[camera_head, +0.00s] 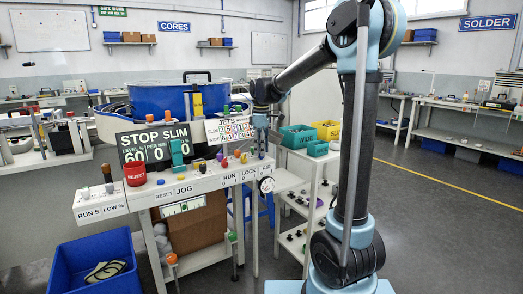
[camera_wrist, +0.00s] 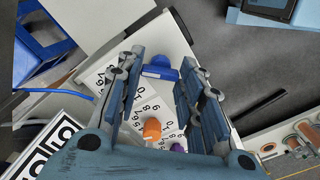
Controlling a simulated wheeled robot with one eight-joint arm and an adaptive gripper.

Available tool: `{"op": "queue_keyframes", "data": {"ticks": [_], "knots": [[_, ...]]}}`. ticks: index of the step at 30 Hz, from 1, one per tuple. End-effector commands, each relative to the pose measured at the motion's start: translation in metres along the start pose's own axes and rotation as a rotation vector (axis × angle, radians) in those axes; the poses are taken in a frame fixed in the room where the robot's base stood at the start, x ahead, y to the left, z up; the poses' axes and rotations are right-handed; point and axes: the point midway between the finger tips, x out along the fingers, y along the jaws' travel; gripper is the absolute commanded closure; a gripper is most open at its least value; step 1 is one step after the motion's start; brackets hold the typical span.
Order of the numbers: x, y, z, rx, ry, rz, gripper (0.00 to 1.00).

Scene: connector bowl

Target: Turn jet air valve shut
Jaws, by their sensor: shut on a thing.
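My gripper (camera_head: 262,135) reaches down over the right end of the white control panel (camera_head: 205,178), by the AIR label. In the wrist view, my gripper (camera_wrist: 163,60) has its two fingers on either side of a blue handle (camera_wrist: 158,72), apparently the jet air valve, and is shut on it. The finger pads partly cover its sides. In the head view the gripper hides this handle. An orange knob (camera_wrist: 152,130) and a purple knob (camera_wrist: 177,148) are nearer the palm, with number dials beside them.
A round gauge (camera_head: 267,185) hangs at the panel's right end. A red REJECT cup (camera_head: 135,174) and small coloured knobs stand further left. The blue bowl feeder (camera_head: 160,101) is behind. A shelf cart with a teal WIDE bin (camera_head: 297,137) and yellow bin (camera_head: 327,130) stands close right.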

Motion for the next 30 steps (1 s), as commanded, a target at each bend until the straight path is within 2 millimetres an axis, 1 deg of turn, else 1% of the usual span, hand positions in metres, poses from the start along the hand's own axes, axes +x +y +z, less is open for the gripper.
{"op": "queue_keyframes", "data": {"ticks": [1,17,18,20,21,30], "knots": [[-0.0004,0.0026,0.0009,-0.01,-0.002,0.005,0.89],[-0.0007,0.0036,0.0004,-0.038,-0.001,0.007,0.89],[-0.0007,0.0037,0.0003,-0.038,-0.001,0.007,0.63],[-0.0008,0.0036,0.0003,-0.037,-0.001,0.007,0.5],[-0.0007,0.0034,0.0003,-0.037,-0.001,0.006,0.45],[-0.0007,0.0017,0.0001,-0.037,0.0,0.003,0.45]]}}
